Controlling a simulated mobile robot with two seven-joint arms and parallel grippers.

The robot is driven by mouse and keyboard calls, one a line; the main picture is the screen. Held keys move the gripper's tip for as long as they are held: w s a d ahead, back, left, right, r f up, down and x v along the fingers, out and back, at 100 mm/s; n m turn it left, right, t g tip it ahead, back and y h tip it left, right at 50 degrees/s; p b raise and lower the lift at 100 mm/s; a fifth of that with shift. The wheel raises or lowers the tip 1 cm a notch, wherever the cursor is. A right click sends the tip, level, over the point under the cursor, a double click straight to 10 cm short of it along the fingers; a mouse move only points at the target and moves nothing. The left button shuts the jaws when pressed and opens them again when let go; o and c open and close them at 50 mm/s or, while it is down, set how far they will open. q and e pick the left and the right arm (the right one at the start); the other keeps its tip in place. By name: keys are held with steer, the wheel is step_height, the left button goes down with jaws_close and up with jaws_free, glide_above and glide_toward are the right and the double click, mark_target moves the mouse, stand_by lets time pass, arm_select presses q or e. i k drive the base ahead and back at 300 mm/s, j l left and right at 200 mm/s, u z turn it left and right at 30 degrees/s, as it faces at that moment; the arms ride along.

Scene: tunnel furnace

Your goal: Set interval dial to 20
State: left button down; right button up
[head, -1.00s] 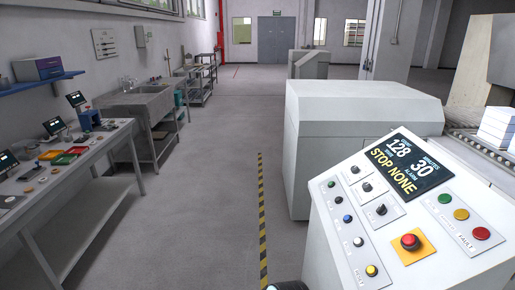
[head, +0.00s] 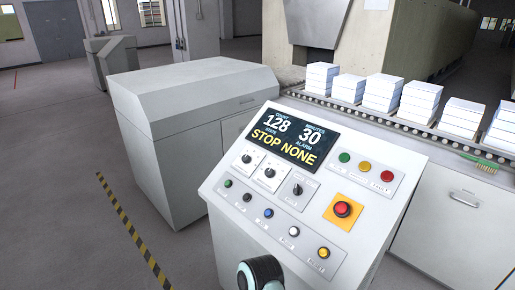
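The control panel (head: 312,230) stands sloped in the middle of the head view. Its display (head: 289,137) reads 128 on the left, 30 under MINUTES, and STOP NONE in yellow. Below the display are two dark dials on white plates, a left dial (head: 248,158) and a right dial (head: 269,172). A black selector knob (head: 297,189) sits to their right. The labels are too small to read, so I cannot tell which is the interval dial. A dark, rounded part of my arm shows at the bottom edge, below the panel. Neither gripper is visible.
A red emergency button (head: 342,209) on a yellow plate and a row of coloured buttons (head: 268,213) share the panel. A roller conveyor (head: 400,121) with white stacks runs behind. A grey cabinet (head: 185,150) stands left. Floor beside the striped line (head: 131,227) is clear.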

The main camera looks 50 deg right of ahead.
mark_target(246, 159)
steer(key=i+z, duration=0.4)
steer(key=i+j+z, duration=0.2)
steer(key=z, duration=0.2)
steer(key=i+j+z, duration=0.6)
steer(key=z, duration=0.2)
steer(key=i+j+z, duration=0.25)
steer(key=j+z, duration=0.15)
